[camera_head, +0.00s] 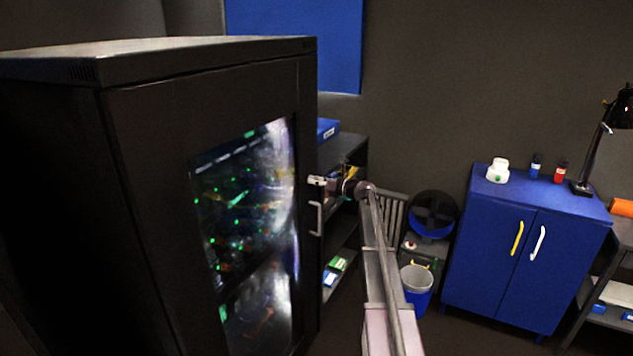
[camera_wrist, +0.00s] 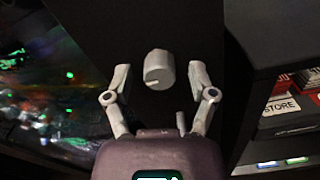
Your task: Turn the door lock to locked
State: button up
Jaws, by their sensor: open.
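The door lock is a round light-grey knob (camera_wrist: 159,70) on the black cabinet door (camera_wrist: 145,25) in the wrist view. A short pale mark shows on its lower left face. My gripper (camera_wrist: 159,78) is open, with one finger on each side of the knob and a visible gap on both sides. In the head view my gripper (camera_head: 318,181) is at the right edge of the black cabinet (camera_head: 150,130), just above the door's grey handle (camera_head: 315,218). The knob is hidden there behind my gripper. A small part of the handle (camera_wrist: 181,122) shows between the fingers in the wrist view.
The cabinet's glass window (camera_head: 245,200) shows green lights inside. A dark shelf (camera_head: 345,150) with boxes stands right behind the cabinet, close to my gripper.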

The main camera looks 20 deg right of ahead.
grip_shut()
jog(key=shift+n, duration=0.4)
jog(key=n, duration=1.2)
jog(key=shift+n, duration=0.3)
jog(key=n, duration=0.4)
jog(key=shift+w+n, duration=0.1)
jog(key=shift+n, duration=0.2)
